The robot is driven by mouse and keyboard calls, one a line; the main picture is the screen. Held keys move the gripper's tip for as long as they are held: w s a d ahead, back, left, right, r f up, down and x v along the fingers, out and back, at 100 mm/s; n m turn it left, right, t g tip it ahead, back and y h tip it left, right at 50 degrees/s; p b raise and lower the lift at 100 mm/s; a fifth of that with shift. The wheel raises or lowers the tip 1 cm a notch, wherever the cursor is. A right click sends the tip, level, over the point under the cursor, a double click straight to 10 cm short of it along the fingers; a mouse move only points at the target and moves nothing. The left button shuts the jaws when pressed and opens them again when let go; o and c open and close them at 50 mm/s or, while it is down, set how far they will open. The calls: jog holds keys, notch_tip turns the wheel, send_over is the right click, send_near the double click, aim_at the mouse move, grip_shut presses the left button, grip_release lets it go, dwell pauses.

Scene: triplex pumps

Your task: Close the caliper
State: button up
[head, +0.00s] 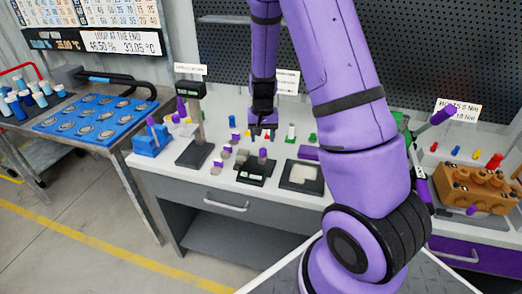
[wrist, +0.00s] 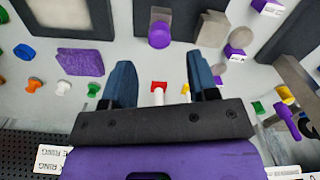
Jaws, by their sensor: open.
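I cannot pick out a caliper for certain in either view. A black gauge on a stand (head: 190,90) with a small display rises at the left of the bench. A low black device (head: 250,178) with a display lies at the bench's front, with a grey and purple piece on it. My gripper (head: 262,131) is above the back of the bench, behind that device. In the wrist view my gripper (wrist: 160,84) has its two blue fingers spread apart with nothing held. A red-topped white peg (wrist: 158,88) shows between them, lower down on the bench.
A dark tray (head: 300,188) and a flat purple piece (head: 308,152) lie on the bench. Small coloured pegs stand along its back. A blue holder (head: 150,142) is at the left end. An orange-brown pump block (head: 478,188) is at the right. A perforated panel (head: 400,50) stands behind.

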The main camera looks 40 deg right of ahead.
aim_at(263, 149)
notch_tip(263, 149, down, 7)
jog(key=shift+r, duration=0.15)
jog(key=shift+c, duration=0.2)
